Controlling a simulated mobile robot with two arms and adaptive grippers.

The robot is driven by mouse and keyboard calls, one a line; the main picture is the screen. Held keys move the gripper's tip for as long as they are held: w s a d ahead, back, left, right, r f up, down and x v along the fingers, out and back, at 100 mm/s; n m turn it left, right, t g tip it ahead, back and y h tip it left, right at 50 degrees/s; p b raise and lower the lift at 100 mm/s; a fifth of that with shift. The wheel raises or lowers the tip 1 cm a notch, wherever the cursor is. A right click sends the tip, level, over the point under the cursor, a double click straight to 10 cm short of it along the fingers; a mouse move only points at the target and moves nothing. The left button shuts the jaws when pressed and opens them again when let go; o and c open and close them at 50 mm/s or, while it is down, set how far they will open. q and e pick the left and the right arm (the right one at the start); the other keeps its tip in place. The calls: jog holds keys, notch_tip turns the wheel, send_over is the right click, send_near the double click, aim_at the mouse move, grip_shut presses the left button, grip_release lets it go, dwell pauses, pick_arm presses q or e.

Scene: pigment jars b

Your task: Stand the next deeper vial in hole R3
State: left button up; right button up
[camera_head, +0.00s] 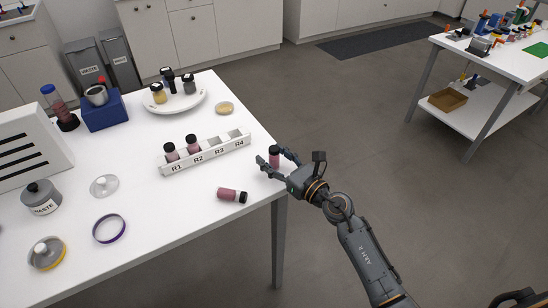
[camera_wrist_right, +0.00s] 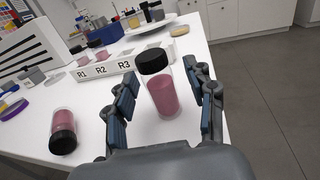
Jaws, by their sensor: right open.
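The white rack (camera_head: 205,158) has holes labelled R1 to R4. Vials with black caps stand in R1 (camera_head: 171,152) and R2 (camera_head: 192,144); R3 and R4 look empty in the head view. A pink vial with a black cap (camera_head: 274,157) stands upright near the table's right edge, and it shows in the right wrist view (camera_wrist_right: 162,95). My right gripper (camera_head: 275,160) is open, its fingers on both sides of this vial with gaps visible. A darker pink vial (camera_head: 231,195) lies on its side in front of the rack, also in the wrist view (camera_wrist_right: 63,132). My left gripper is not in view.
A white plate with several jars (camera_head: 175,103), a tan disc (camera_head: 225,108) and a blue block with a metal cup (camera_head: 105,112) stand behind the rack. A grey waste jar (camera_head: 41,198), clear lid (camera_head: 104,186) and purple ring (camera_head: 109,229) lie left.

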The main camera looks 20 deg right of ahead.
grip_shut()
